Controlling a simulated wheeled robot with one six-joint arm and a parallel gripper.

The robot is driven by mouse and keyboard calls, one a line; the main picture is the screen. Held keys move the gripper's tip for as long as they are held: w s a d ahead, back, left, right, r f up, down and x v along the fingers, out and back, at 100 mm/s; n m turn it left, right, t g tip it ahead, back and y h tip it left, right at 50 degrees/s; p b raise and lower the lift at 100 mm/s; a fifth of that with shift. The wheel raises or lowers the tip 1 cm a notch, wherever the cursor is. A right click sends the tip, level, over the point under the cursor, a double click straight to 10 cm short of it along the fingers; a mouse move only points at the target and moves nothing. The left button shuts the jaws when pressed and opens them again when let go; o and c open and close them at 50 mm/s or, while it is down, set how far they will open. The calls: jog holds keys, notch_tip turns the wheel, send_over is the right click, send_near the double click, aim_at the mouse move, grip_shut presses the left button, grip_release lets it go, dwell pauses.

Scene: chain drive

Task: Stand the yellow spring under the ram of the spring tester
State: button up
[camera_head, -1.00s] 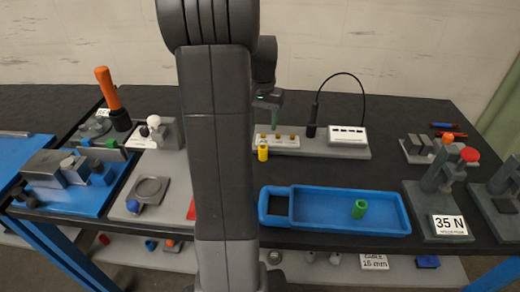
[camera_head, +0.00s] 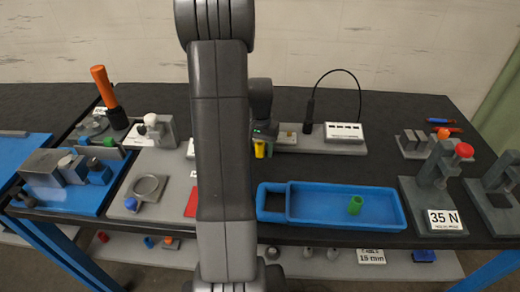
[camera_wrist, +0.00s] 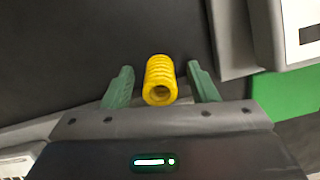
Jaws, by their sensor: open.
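The yellow spring (camera_head: 260,151) stands on the black table in front of the grey gauge board, partly covered by my gripper in the head view. In the wrist view the spring (camera_wrist: 160,80) shows its coils and open end. My gripper (camera_wrist: 161,86) is open, with one green finger on each side of the spring and a visible gap on both sides. In the head view my gripper (camera_head: 264,142) is down at the spring. A grey stand (camera_head: 432,185) with a red knob and a "35 N" label, apparently the spring tester, is at the right, well away from the spring.
Another grey stand (camera_head: 497,195) is at the right edge. The grey board with a white block (camera_head: 344,132) and black cable is behind. My arm hides the middle left.

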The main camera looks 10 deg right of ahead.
jog(key=c, duration=1.1)
